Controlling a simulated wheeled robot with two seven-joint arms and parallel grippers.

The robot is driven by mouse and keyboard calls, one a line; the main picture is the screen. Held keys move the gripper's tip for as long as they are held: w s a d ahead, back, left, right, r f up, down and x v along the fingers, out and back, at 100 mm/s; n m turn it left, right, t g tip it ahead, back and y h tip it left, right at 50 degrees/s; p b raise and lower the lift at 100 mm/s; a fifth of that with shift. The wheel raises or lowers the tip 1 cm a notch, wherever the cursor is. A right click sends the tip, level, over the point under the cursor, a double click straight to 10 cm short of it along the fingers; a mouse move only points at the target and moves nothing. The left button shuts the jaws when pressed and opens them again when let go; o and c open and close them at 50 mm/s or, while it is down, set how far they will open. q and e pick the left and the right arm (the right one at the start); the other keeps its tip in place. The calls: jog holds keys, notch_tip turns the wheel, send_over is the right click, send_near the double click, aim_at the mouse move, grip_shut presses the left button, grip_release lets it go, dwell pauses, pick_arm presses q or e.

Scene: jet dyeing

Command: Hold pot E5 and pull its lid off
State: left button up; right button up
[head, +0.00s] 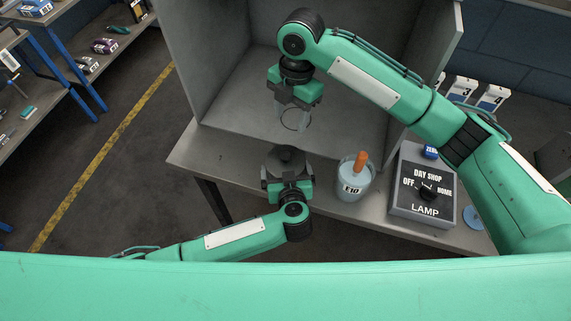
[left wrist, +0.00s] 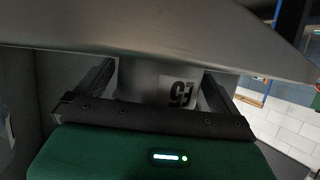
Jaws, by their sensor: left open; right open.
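Pot E5 (left wrist: 155,85) stands between the spread fingers of my left gripper (left wrist: 160,88). The left wrist view shows its grey body and E5 label upside down, with gaps to the fingers. In the head view its dark grey round lid (head: 288,157) is on top and hides most of the body. My left gripper (head: 287,173) is open around the pot from the near side. My right gripper (head: 295,117) is open and empty, fingers down, beyond and above the lid, apart from it.
A grey open booth (head: 225,100) stands behind on the counter (head: 200,150). Right of the pot are a container marked E10 (head: 353,186) with an orange-handled tool (head: 361,160), and a lamp switch box (head: 424,188). The counter left of the pot is clear.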

aim_at(285, 155)
pick_arm(q)
jog(key=c, duration=1.4)
jog(key=shift+o, duration=0.2)
pick_arm(e)
jog(key=f+m, duration=0.2)
jog(key=f, duration=0.2)
jog(key=s+f+m, duration=0.1)
jog(key=f+m, duration=0.2)
jog(key=f, duration=0.2)
jog(key=a+f+m+t, duration=0.1)
jog(key=f+m, duration=0.2)
jog(key=f, duration=0.1)
jog(key=shift+s+a+f+h, duration=0.1)
jog(key=shift+s+f+h, duration=0.1)
jog(key=shift+f+h, duration=0.2)
jog(key=c, duration=1.1)
jog(key=shift+r, duration=0.1)
grip_shut()
jog(key=shift+r, duration=0.15)
